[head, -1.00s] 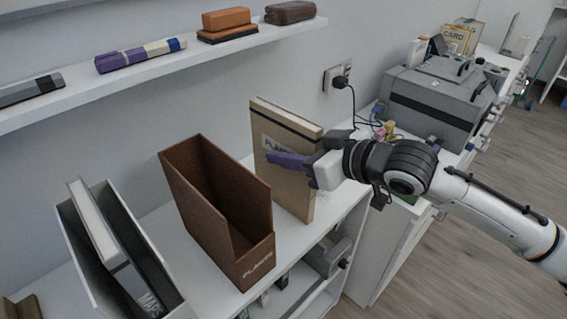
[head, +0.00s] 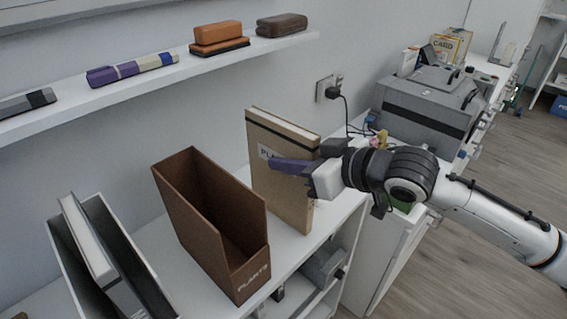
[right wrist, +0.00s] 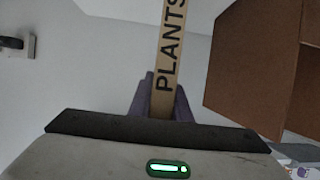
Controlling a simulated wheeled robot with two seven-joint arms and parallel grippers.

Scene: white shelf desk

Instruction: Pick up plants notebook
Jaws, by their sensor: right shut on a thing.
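The plants notebook (head: 283,205) is tan and stands upright on the white desk in the head view. In the right wrist view its spine (right wrist: 168,60) reads "PLANTS" and runs down between my purple fingers. My right gripper (head: 282,165) comes in from the right and is shut on the notebook; the near finger covers part of its label. In the right wrist view the gripper (right wrist: 162,98) has one finger on each side of the spine. My left gripper is in neither view.
A brown "PLANTS" file box (head: 250,272) stands open just left of the notebook. A white file holder (head: 148,275) with a binder is farther left. A wall shelf (head: 130,93) hangs behind. A grey printer (head: 425,112) is at the back right.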

